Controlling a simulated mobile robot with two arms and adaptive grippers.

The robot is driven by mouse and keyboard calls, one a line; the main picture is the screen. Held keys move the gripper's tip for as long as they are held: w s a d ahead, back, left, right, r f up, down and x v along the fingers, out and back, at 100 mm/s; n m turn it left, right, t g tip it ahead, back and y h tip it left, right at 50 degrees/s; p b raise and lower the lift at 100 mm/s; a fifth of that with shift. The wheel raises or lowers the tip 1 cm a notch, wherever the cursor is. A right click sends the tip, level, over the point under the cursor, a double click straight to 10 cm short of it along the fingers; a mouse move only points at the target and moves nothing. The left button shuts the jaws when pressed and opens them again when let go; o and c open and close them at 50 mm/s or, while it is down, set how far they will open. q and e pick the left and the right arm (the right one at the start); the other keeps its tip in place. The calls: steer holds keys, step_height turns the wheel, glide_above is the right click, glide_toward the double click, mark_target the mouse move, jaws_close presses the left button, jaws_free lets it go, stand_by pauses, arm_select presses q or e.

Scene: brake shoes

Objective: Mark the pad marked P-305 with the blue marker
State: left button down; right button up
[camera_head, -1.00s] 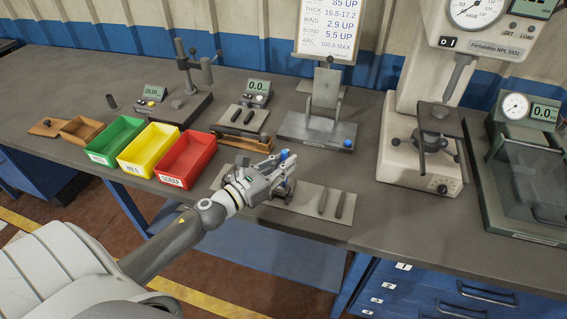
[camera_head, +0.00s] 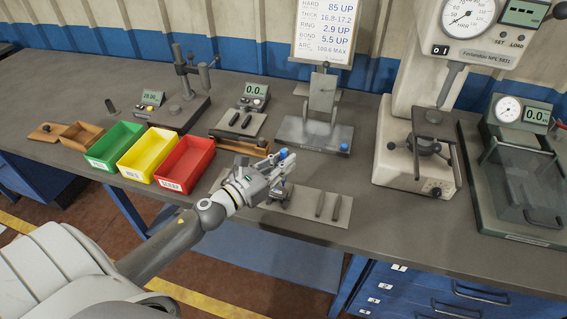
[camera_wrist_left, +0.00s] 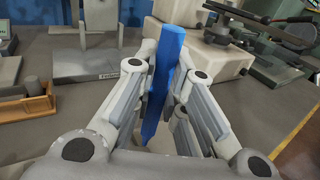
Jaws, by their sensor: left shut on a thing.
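My left gripper (camera_head: 277,164) is shut on the blue marker (camera_wrist_left: 163,70), which stands roughly upright between the fingers in the left wrist view. The marker's blue end (camera_head: 283,154) shows above the fingers in the head view. The gripper is over the near part of the bench, above the left part of a light grey plate (camera_head: 300,207). Two dark pads, one on the left (camera_head: 320,204) and one on the right (camera_head: 337,207), lie on this plate. The gripper hides part of the plate. No P-305 marking is readable. My right gripper is not in view.
Green (camera_head: 113,146), yellow (camera_head: 150,152) and red (camera_head: 186,163) bins stand left of the gripper. Behind it are a gauge with dark pads (camera_head: 240,120) and a grey fixture (camera_head: 316,134). A hardness tester (camera_head: 415,160) stands to the right.

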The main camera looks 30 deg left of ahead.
mark_target(284, 150)
arm_select(q)
steer(key=shift+r+p, duration=1.9)
steer(key=shift+r, duration=0.5)
steer(key=shift+f, duration=0.1)
